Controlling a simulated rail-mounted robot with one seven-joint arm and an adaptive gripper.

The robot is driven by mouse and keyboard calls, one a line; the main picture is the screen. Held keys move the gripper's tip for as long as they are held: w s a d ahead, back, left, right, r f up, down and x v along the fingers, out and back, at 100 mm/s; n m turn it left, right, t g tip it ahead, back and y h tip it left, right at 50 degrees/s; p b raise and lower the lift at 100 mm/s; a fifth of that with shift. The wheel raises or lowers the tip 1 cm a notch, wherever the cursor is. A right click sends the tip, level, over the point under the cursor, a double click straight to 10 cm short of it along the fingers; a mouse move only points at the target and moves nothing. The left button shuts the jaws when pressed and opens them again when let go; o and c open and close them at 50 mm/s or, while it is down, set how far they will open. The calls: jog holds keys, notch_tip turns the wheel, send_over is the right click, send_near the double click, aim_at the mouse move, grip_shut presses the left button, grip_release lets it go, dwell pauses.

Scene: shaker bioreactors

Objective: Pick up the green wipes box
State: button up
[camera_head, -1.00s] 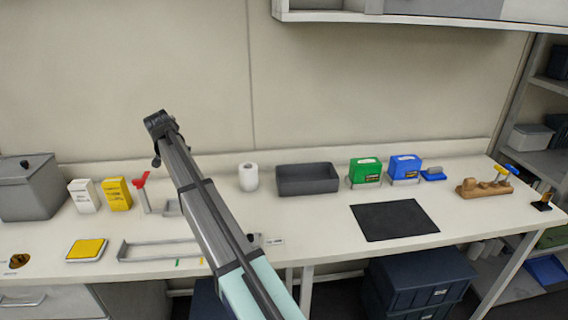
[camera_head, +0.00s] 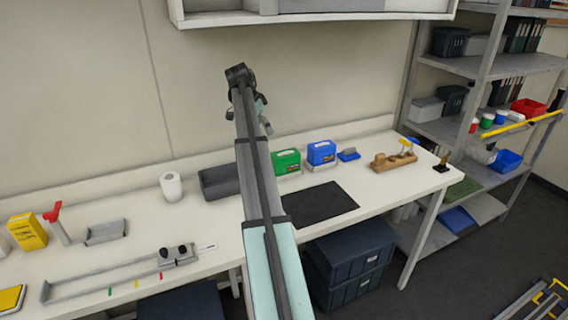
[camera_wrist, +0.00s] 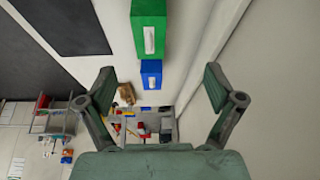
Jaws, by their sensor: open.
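The green wipes box (camera_head: 286,161) stands upright on the bench, left of the blue box (camera_head: 321,152). In the wrist view the green box (camera_wrist: 149,22) is at the top centre, with the blue box (camera_wrist: 151,73) below it. My gripper (camera_head: 263,117) is raised above the bench, up and left of the green box in the head view, and apart from it. In the wrist view its two fingers (camera_wrist: 158,76) are spread wide with nothing between them.
A dark tray (camera_head: 222,182) and a white roll (camera_head: 171,187) stand left of the green box. A black mat (camera_head: 318,203) lies in front. A wooden holder (camera_head: 393,161) is to the right. A wall cabinet (camera_head: 300,10) hangs above; shelving (camera_head: 445,130) stands at right.

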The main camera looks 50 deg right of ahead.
aim_at(285, 153)
jog(key=shift+m, duration=0.3)
jog(key=s+d+f+p, duration=0.1)
jog(key=f, duration=0.2)
jog(key=s+d+f+p, duration=0.1)
jog(key=s+d+f, duration=0.1)
jog(key=f, duration=0.1)
jog(key=s+d+f+p, duration=0.1)
jog(key=d+f, duration=0.1)
jog(key=f, duration=0.1)
jog(key=shift+s+d+f+p, duration=0.2)
jog(key=shift+s+f+p, duration=0.05)
jog(key=shift+f+p, duration=0.15)
jog(key=shift+p+x, duration=1.4)
jog(key=shift+x, duration=1.3)
jog(key=shift+s+d+f, duration=0.1)
jog(key=shift+f, duration=0.35)
jog(key=shift+f, duration=0.25)
jog(key=c, duration=1.3)
